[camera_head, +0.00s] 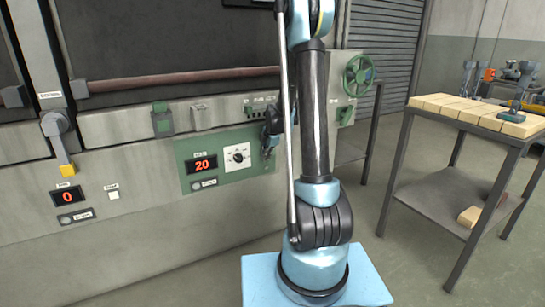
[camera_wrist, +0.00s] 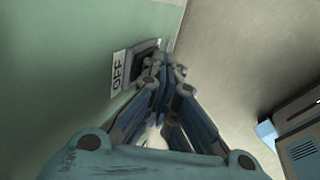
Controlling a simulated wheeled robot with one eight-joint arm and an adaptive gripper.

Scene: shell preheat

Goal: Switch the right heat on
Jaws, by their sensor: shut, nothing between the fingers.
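The green control panel (camera_head: 218,181) on the front of the machine carries a red display reading 20 (camera_head: 203,165) and a white dial plate (camera_head: 237,157). My gripper (camera_head: 268,148) is at the panel's right edge, partly hidden behind my arm. In the wrist view my gripper (camera_wrist: 168,66) is shut and empty, with its fingertips right by a dark switch (camera_wrist: 142,56) beside a white OFF label (camera_wrist: 118,72). I cannot tell whether the fingertips touch the switch, and its position is partly hidden. The head view does not show this switch clearly.
A second display reading 0 (camera_head: 67,197) and a lever with a yellow end (camera_head: 59,135) are at left. A green handwheel (camera_head: 358,75) is right of my arm. A workbench (camera_head: 452,112) with a drill stands at right. The floor between is clear.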

